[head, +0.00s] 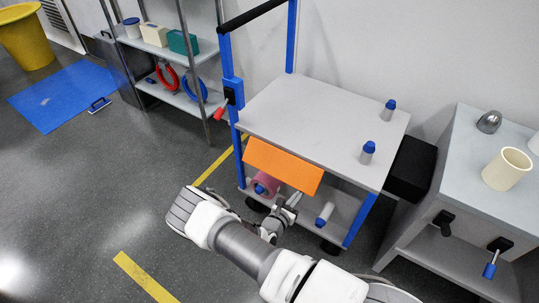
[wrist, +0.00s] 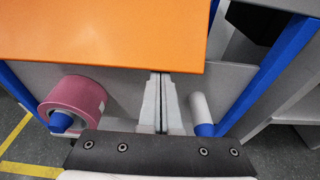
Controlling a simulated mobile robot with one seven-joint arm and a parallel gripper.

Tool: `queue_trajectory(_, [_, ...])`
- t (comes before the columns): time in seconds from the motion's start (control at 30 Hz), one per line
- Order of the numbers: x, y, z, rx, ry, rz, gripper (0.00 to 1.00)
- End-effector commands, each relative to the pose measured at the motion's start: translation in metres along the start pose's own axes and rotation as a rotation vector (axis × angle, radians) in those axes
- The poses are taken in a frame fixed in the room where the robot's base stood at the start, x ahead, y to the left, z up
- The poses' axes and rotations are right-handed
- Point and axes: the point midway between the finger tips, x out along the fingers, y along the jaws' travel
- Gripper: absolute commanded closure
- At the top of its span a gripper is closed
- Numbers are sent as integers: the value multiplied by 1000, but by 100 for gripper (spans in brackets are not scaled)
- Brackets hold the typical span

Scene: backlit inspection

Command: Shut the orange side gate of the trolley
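The trolley (head: 320,112) has a grey top, blue posts and a lower shelf. Its orange side gate (head: 283,166) hangs below the top's near edge and slants outward, its lower edge standing away from the trolley. In the wrist view the orange gate (wrist: 100,32) fills the upper left. My gripper (head: 293,199) is at the gate's lower edge, toward its right half. In the wrist view my gripper (wrist: 161,78) has its fingers together with nothing seen between them. The tips meet the gate's edge in the picture; I cannot tell whether they touch it.
A pink roll (wrist: 75,98) and a white, blue-capped bottle (wrist: 201,112) lie on the lower shelf. Two blue-capped bottles stand on top. A grey cabinet (head: 480,150) stands at right, a shelf rack (head: 165,50) behind left. The floor at left is mostly open.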

Motion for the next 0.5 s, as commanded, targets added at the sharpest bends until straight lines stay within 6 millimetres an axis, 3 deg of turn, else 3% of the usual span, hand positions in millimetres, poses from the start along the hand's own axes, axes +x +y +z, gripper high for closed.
queue_trajectory(0.07, [-5, 1, 4, 2, -14, 2, 100])
queue_trajectory(0.5, [-47, 1, -18, 0, -5, 2, 100])
